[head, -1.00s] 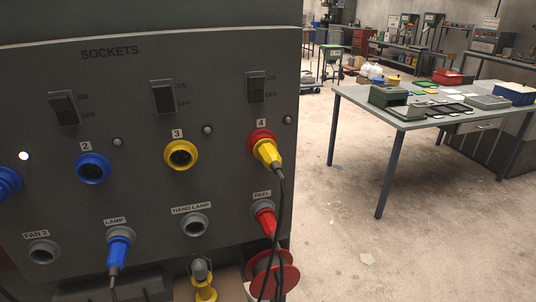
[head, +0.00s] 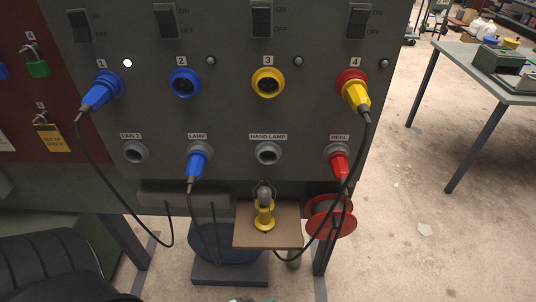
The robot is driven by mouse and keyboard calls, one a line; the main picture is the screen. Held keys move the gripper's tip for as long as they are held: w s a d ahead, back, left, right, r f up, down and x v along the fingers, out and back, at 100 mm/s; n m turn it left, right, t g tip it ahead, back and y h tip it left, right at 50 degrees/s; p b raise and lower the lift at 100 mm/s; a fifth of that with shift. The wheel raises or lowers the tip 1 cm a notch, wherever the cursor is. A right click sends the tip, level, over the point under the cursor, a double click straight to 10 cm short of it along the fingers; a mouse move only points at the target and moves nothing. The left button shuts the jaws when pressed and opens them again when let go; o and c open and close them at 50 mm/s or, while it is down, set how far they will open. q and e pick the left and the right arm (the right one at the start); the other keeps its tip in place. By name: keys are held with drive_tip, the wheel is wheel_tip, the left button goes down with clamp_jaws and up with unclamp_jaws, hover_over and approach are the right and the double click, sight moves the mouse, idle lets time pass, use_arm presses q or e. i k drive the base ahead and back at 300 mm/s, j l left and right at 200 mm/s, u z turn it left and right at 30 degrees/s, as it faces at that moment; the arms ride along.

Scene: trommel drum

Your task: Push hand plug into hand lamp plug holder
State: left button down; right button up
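The hand lamp plug holder (head: 267,153), a grey ring under the label HAND LAMP, is empty on the grey panel. A yellow plug (head: 356,95) sits in the red-rimmed socket 4 (head: 351,77) at the upper right of the panel. A black cable hangs from it towards the shelf. It looks like the hand lamp's plug, but no label on it can be read. The yellow hand lamp (head: 264,214) stands on a small brown shelf (head: 285,238) below the panel. Neither gripper can be made out in the head view.
A blue plug (head: 102,93) is in socket 1, another (head: 198,160) in the LAMP holder, a red plug (head: 339,164) in REEL. Blue socket 2 (head: 184,82) and yellow socket 3 (head: 268,82) are empty. A red cable reel (head: 331,216) hangs below. A table (head: 463,58) stands right.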

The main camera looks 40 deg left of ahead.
sight(354, 92)
drive_tip(key=k+l, duration=0.1)
drive_tip(key=l, duration=0.65)
drive_tip(key=k+l, duration=0.15)
drive_tip(key=l, duration=0.2)
drive_tip(key=k+l, duration=0.1)
drive_tip(key=l, duration=0.3)
drive_tip(key=i+j, duration=0.4)
drive_tip(key=u, duration=0.05)
